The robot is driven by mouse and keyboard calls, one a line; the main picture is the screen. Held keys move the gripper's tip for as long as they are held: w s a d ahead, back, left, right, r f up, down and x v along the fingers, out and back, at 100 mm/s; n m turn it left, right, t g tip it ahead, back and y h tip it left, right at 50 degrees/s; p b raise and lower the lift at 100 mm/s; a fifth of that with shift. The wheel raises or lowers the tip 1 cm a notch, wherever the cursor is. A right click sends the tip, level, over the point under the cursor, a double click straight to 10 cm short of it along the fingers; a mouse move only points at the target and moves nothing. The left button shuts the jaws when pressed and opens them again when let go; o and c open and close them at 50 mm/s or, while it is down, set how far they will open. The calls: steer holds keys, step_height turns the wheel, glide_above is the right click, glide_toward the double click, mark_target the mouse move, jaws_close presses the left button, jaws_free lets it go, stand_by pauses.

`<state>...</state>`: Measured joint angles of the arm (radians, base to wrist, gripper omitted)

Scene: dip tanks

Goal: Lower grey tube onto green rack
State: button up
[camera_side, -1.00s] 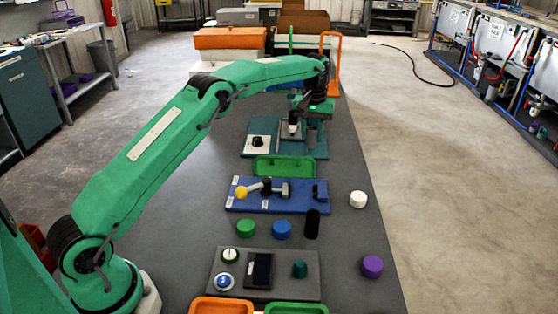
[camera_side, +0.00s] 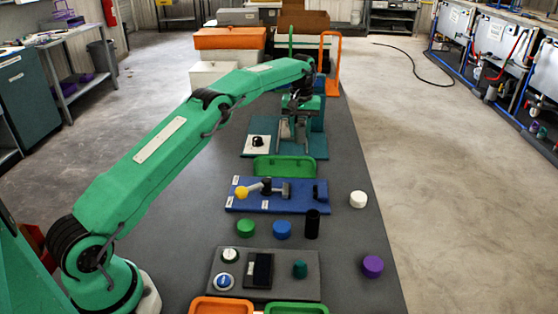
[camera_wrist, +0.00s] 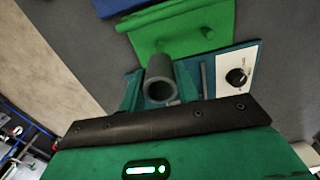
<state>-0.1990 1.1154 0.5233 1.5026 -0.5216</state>
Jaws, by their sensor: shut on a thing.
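The grey tube (camera_wrist: 160,82) is between the two fingers of my gripper (camera_wrist: 158,90) in the wrist view, with its open round end facing the camera. My gripper is shut on it. In the side view my gripper (camera_side: 294,128) is low over the teal board, and the fingers largely hide the tube. The green rack (camera_side: 284,167) lies on the near side of the teal board, in front of my gripper. It also shows beyond the tube in the wrist view (camera_wrist: 178,38). The tube's lower end is hidden, so I cannot tell what it touches.
The teal board (camera_side: 257,151) carries a white plate with a black knob (camera_side: 257,141), left of my gripper. A blue board (camera_side: 300,205) with a yellow-ended lever lies nearer the camera. Several loose caps stand around it. The bench is bare right of the green rack.

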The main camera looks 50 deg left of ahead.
mark_target(300, 140)
steer(key=shift+f, duration=2.1)
steer(key=shift+f, duration=2.1)
stand_by(2.0)
steer(key=o, duration=1.7)
steer(key=shift+r, duration=0.15)
